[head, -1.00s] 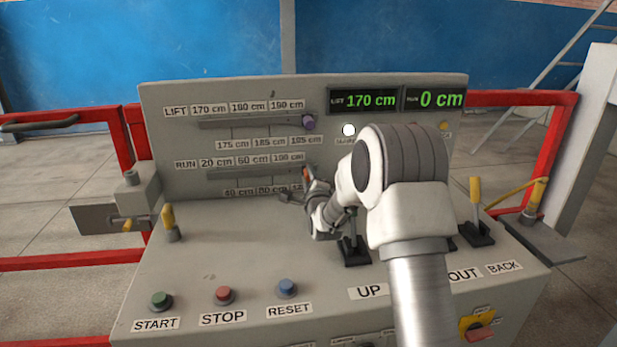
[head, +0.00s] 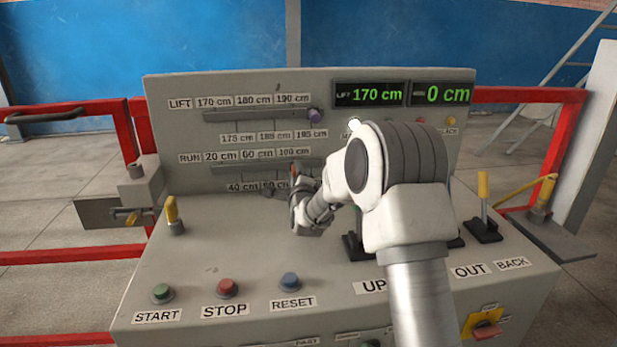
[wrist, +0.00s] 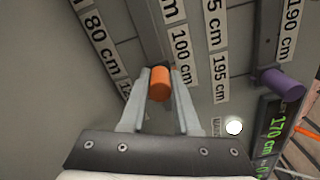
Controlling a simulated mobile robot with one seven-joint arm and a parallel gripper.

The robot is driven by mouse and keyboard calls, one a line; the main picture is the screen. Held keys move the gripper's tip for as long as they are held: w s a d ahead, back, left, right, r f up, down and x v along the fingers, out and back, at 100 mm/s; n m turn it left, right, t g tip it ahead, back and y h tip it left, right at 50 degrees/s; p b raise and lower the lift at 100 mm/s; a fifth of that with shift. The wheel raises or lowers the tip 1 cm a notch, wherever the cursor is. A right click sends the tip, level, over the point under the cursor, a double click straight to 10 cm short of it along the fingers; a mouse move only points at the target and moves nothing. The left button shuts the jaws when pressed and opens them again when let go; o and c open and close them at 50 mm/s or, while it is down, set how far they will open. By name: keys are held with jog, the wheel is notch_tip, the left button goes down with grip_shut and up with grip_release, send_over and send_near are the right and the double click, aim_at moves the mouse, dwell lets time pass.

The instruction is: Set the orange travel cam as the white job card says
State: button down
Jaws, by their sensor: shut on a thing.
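The orange travel cam (wrist: 159,83) is a short orange cylinder on the RUN slot. My gripper (wrist: 161,75) is shut on it, a finger on each side. In the head view the cam (head: 294,169) shows just below the "100 cm" label (head: 294,151), and my gripper (head: 295,180) hides part of the scale there. In the wrist view it stands near the lower end of the "100 cm" label (wrist: 181,56), with a partly hidden label opposite; its exact mark is hard to tell. I cannot see the white job card in either view.
A purple cam (head: 314,116) sits at the right end of the LIFT slot (head: 240,117). The display (head: 401,94) reads LIFT 170 cm and 0 cm. START, STOP and RESET buttons (head: 290,282) and several levers (head: 483,205) stand on the desk below. My arm covers the panel's right-centre.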

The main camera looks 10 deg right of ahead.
jog(key=shift+a, duration=0.1)
jog(key=c, duration=0.6)
grip_release()
jog(key=shift+c, duration=0.2)
jog(key=s, duration=1.7)
jog(key=shift+s, duration=0.2)
jog(key=shift+r, duration=0.1)
